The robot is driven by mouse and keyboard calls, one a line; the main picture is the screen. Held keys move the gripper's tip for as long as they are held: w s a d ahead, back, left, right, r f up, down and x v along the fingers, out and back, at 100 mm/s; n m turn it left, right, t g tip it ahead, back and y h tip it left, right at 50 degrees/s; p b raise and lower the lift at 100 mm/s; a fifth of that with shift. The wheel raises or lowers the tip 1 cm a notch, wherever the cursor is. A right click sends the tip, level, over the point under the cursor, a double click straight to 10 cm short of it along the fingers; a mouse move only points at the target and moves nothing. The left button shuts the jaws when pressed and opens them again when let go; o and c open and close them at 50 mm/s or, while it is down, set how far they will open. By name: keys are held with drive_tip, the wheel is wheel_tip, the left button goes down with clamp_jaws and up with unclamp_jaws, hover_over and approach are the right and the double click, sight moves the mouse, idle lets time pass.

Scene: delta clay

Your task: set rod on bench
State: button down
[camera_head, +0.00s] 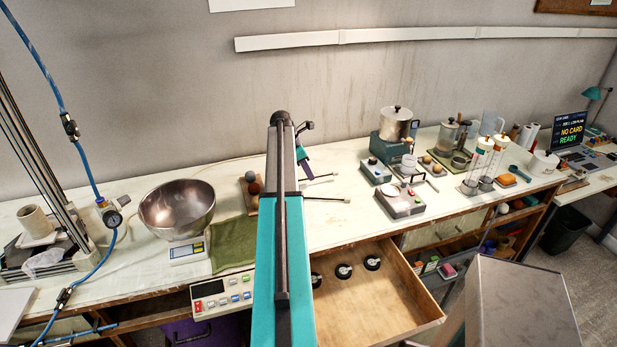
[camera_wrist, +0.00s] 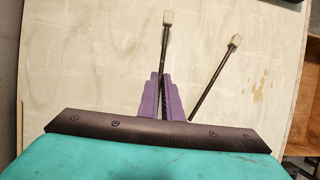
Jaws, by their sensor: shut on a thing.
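My gripper (camera_head: 307,173) has purple fingers, also seen in the wrist view (camera_wrist: 161,92), and is shut on a thin dark rod (camera_wrist: 165,50) with a pale tip. The held rod (camera_head: 322,178) points right from the fingers in the head view, low over the bench (camera_head: 350,224). I cannot tell whether it touches the surface. A second, similar rod (camera_wrist: 211,79) lies on the bench to the right of the held one in the wrist view. It also shows nearer the front edge in the head view (camera_head: 325,198). My arm hides part of the bench.
An open drawer (camera_head: 405,292) with several dark round items juts out below the bench. A metal bowl (camera_head: 177,208) on a scale and a green cloth (camera_head: 234,243) are left. A white-topped device (camera_head: 402,199) stands right of the rods. Bare bench lies between.

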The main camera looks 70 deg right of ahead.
drive_tip(key=shift+f+p, duration=0.4)
drive_tip(key=shift+f, duration=0.7)
drive_tip(key=c, duration=1.9)
unclamp_jaws()
drive_tip(key=shift+f, duration=0.1)
drive_tip(key=shift+c, duration=0.2)
drive_tip(key=b+v, duration=0.3)
drive_tip(key=v, duration=0.9)
